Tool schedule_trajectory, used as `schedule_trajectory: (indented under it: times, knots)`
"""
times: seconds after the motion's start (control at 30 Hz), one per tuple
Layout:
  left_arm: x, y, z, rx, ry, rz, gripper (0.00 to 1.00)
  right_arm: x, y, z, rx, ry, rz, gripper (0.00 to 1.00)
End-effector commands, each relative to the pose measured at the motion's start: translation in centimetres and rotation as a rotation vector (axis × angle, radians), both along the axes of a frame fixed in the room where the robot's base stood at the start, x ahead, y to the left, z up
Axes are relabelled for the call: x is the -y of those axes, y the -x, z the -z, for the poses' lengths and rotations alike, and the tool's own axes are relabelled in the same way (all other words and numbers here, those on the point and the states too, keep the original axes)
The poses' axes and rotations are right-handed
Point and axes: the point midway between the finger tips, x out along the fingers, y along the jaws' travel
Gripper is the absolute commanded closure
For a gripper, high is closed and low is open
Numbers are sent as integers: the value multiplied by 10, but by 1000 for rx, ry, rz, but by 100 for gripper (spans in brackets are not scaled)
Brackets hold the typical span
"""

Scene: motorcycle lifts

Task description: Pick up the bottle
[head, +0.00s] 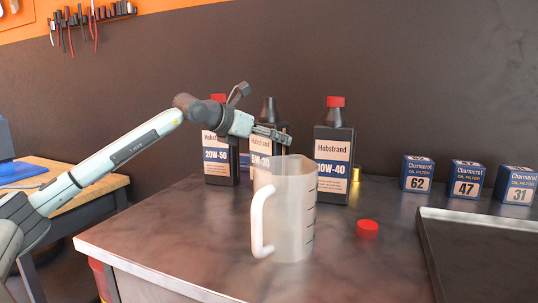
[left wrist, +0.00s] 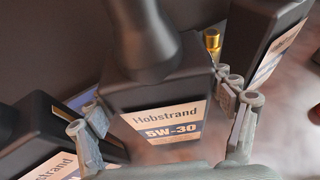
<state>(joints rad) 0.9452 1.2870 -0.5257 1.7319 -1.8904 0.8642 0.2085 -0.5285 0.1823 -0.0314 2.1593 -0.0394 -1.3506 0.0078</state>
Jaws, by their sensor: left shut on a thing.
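The black Hobstrand 5W-30 bottle (head: 260,148) stands in the middle of a row of three oil bottles. Its tapered black neck shows with no red cap on it, and its lower part is hidden behind the jug. My left gripper (head: 271,134) is at its upper body, shut on it. In the left wrist view the fingers (left wrist: 165,125) lie on both sides of the 5W-30 bottle (left wrist: 155,88), and its label faces the camera. Whether its base touches the bench cannot be seen. My right gripper is not in view.
Red-capped bottles, 20W-50 (head: 219,160) and 10W-40 (head: 334,165), stand on either side. A clear jug (head: 290,215) with a white handle stands in front. A loose red cap (head: 367,229), a dark tray (head: 470,218) and boxed oil filters (head: 466,179) are to the right.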

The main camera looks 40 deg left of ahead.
Motion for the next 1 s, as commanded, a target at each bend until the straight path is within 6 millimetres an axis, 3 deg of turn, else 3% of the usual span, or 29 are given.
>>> schedule_trajectory:
  times: [0.37,0.53,0.67,1.0]
  knots:
    - [0,0,-13,10,2,0,78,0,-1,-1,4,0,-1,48]
    - [0,0,-36,14,2,0,78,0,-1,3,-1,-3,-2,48]
    - [1,0,-69,17,4,1,78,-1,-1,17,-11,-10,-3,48]
    - [1,0,-177,15,5,2,78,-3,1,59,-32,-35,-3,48]
